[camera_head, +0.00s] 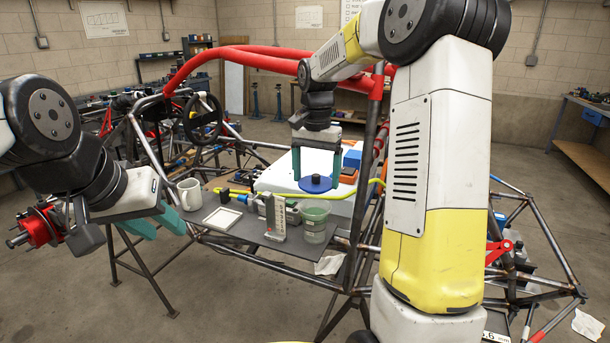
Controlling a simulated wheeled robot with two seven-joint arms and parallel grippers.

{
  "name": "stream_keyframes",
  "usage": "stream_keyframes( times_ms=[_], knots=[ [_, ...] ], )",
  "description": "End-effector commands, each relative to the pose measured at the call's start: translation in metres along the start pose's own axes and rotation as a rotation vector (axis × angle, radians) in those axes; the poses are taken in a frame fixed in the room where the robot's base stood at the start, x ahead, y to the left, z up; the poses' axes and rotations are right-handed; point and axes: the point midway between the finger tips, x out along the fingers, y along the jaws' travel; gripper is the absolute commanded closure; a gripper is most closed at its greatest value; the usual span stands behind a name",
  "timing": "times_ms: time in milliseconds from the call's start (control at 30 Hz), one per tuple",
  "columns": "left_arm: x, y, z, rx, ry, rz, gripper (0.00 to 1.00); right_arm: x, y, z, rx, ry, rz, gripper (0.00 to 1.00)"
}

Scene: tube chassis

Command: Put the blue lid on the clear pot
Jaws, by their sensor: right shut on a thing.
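The blue lid (314,187) is a round disc with a raised knob. My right gripper (316,178) points down with its teal fingers shut on the lid and holds it level, in front of a white box. The clear pot (314,226), a see-through greenish cup, stands upright with an open top on the grey board. In the picture the lid is above the pot and appears farther back; the exact gap cannot be told. My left gripper (157,226) is at the left, its teal fingers apart and empty, near a mug.
The grey board (262,240) also bears a white mug (190,194), a white square tray (222,218), an upright marked block (277,217) and a yellow cable (330,196). The white box (283,179) and blue and orange bins lie behind. Red-and-grey chassis tubes (240,58) surround the board.

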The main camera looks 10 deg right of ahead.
Motion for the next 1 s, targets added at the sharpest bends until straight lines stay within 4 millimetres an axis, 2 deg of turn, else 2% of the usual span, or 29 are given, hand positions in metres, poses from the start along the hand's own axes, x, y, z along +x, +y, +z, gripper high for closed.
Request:
stream_keyframes(
  times_ms=[167, 600, 1000],
  knots=[
    [0.0, 0.0, 0.0, 0.0, 0.001, 0.0, 0.64, 0.007, 0.0, 0.0, 0.0, 0.0, 0.0, 0.55],
    [0.0, 0.0, 0.0, 0.0, 0.001, 0.0, 0.64, 0.049, 0.0, 0.0, 0.0, -0.001, 0.001, 0.55],
    [0.0, 0.0, 0.0, 0.0, 0.001, 0.0, 0.64, 0.058, 0.0, 0.0, 0.0, 0.0, 0.0, 0.55]
  ],
)
